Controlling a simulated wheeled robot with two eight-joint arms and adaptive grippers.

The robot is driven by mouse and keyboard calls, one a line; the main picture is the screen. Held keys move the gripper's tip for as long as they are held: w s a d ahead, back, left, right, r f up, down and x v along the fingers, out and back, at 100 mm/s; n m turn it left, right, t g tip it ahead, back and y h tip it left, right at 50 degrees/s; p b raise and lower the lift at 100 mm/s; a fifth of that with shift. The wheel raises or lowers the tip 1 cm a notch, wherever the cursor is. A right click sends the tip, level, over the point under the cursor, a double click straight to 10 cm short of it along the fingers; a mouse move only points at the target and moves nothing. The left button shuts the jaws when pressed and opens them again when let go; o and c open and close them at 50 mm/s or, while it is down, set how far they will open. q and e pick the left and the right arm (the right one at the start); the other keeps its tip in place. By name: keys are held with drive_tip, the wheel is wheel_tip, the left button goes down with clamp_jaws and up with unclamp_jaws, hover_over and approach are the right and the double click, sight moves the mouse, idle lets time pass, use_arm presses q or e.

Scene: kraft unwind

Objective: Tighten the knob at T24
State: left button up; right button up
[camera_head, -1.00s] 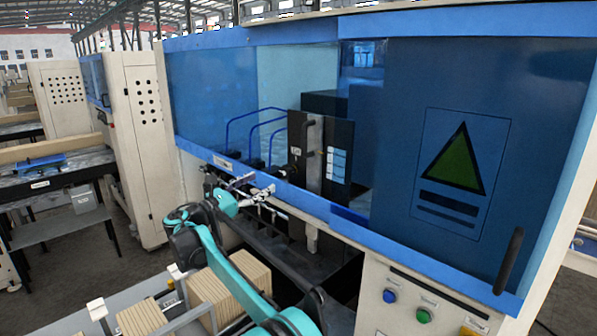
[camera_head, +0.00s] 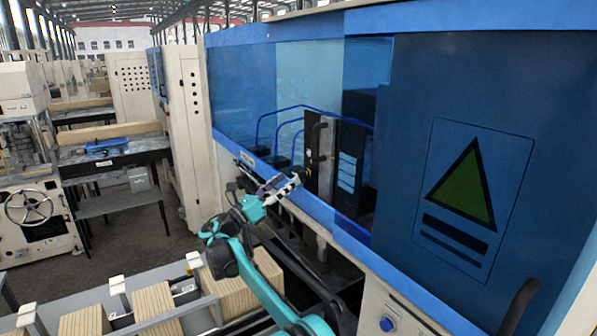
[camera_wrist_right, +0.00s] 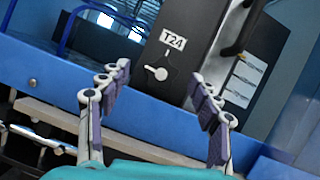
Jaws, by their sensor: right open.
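The T24 knob (camera_wrist_right: 157,73) is a small white lever-like knob on a dark plate. It sits just below the white T24 label (camera_wrist_right: 172,40) on the upright grey and black post. In the right wrist view my right gripper (camera_wrist_right: 160,78) is open and empty, its two fingers spread on either side of the knob in the picture; the remaining distance cannot be told. In the head view the right gripper (camera_head: 290,184) is in front of the machine's blue rail, left of the post (camera_head: 326,160). The knob is too small to make out there. My left gripper is not in view.
A large blue door (camera_head: 455,130) closes the right side. Blue bent tubes (camera_head: 285,118) stand left of the post. A black handle (camera_wrist_right: 243,30) juts beside the label. Wooden stacks (camera_head: 160,302) lie lower left.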

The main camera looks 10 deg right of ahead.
sight(297, 174)
drive_tip(key=p+x, duration=0.1)
drive_tip(key=x, duration=0.4)
drive_tip(key=shift+s+d+f, duration=0.15)
drive_tip(key=shift+d, duration=0.15)
drive_tip(key=shift+a, duration=0.3)
drive_tip(key=shift+d, duration=0.15)
drive_tip(key=c, duration=1.2)
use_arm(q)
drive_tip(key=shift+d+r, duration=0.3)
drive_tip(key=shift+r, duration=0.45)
use_arm(e)
drive_tip(key=shift+o, duration=0.2)
